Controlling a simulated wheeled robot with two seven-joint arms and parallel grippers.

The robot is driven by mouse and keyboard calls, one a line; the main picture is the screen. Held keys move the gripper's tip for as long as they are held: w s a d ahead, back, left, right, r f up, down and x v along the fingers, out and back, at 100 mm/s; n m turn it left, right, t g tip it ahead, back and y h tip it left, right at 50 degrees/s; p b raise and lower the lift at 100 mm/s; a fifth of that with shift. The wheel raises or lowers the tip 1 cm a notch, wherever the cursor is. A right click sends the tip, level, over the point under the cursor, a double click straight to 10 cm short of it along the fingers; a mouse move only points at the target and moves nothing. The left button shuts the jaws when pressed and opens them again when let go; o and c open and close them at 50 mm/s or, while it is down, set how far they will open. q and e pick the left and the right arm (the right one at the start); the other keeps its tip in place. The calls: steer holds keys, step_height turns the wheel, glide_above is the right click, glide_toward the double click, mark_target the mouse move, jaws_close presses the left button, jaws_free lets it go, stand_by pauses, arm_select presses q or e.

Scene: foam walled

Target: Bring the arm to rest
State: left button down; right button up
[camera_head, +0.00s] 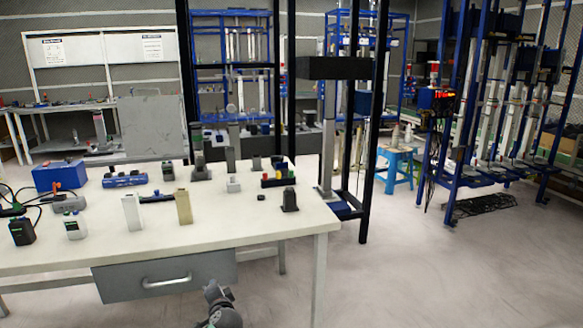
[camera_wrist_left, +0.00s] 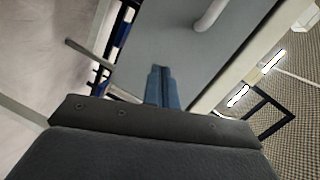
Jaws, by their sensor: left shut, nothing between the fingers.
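My left gripper (camera_wrist_left: 160,88) shows in the left wrist view, with its two blue fingers together and nothing between them. Behind the fingertips in that view is the grey drawer front (camera_wrist_left: 190,60) with its pale handle (camera_wrist_left: 211,16); I cannot tell the exact gap. In the head view, a dark rounded part of my own arm shows at the bottom edge, below the drawer (camera_head: 170,275). My right gripper is in neither view.
A white table (camera_head: 110,250) carries a blue box (camera_head: 60,176), a beige block (camera_head: 184,207), a white block (camera_head: 132,212) and several small devices. A black-and-blue frame stands at its right end. The floor (camera_head: 420,280) to the right is clear.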

arm_select(q)
steer(key=s+d+n+g+h+p, duration=0.2)
steer(key=s+d+g+p, duration=0.1)
steer(key=s, duration=1.4)
steer(key=s+d+n+g+h+p, duration=0.3)
steer(key=s+g+p, duration=0.2)
steer(key=s, duration=1.2)
steer(key=s+d+n+g+h+p, duration=0.2)
steer(key=s+p, duration=0.4)
steer(key=s, duration=1.2)
steer(key=shift+d+f+n+g+h, duration=0.25)
steer(key=shift+d+g+h, duration=0.45)
steer(key=shift+d+g, duration=0.45)
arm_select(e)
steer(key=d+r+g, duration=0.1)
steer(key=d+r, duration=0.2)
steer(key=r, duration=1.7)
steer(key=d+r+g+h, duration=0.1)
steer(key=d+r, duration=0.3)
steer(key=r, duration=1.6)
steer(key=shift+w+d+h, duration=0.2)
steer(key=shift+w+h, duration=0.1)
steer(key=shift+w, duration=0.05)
